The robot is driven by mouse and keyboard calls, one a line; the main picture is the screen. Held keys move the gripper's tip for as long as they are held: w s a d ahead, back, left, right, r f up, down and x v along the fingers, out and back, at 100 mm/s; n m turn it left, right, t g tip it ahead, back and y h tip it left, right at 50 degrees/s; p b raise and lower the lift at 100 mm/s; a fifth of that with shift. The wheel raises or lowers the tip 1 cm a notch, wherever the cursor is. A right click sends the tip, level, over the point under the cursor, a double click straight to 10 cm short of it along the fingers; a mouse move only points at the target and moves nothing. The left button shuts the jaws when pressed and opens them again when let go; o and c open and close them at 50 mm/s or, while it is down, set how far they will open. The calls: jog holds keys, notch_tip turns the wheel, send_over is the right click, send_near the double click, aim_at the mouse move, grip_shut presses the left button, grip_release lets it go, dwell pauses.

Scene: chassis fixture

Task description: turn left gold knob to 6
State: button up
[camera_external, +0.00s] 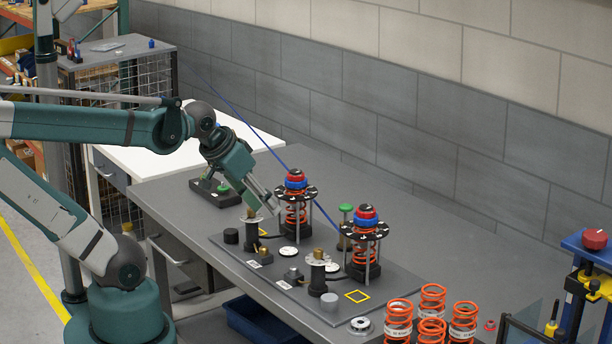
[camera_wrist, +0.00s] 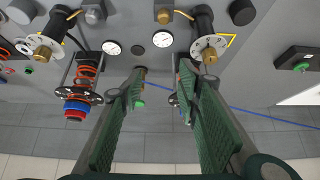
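The left gold knob (camera_external: 250,213) stands on a white marked dial disc on a black post at the far left of the fixture plate. In the wrist view it shows at upper right (camera_wrist: 210,56). A second gold knob (camera_external: 318,254) on a similar disc stands nearer the front; it shows at upper left in the wrist view (camera_wrist: 42,53). My gripper (camera_external: 270,206) points down just right of the left knob, near the left spring tower. Its green fingers (camera_wrist: 160,78) are spread apart with nothing held between them. The dial numbers are too small to read.
Two spring towers with red and blue caps (camera_external: 296,178) (camera_external: 366,217) stand behind the knobs. A green-topped post (camera_external: 346,208) is between them. A box with a green button (camera_external: 222,188) lies left. Loose orange springs (camera_external: 433,299) stand at the front right.

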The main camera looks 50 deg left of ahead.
jog(key=shift+w+a+r+n+g+p, duration=0.65)
jog(key=shift+a+r+g+p, duration=0.2)
jog(key=shift+p, duration=1.6)
notch_tip(320, 180, up, 2)
jog(key=n+g+p, duration=0.5)
jog(key=p, duration=1.1)
send_over(251, 212)
jog(key=shift+w+a+r, duration=0.2)
jog(key=shift+w+a, duration=0.15)
jog(key=shift+a+f+g, duration=0.1)
jog(key=shift+g, duration=0.15)
jog(key=shift+s, duration=0.1)
jog(key=shift+f, duration=0.2)
jog(key=shift+f+b, duration=0.35)
jog(key=shift+f, duration=3.35)
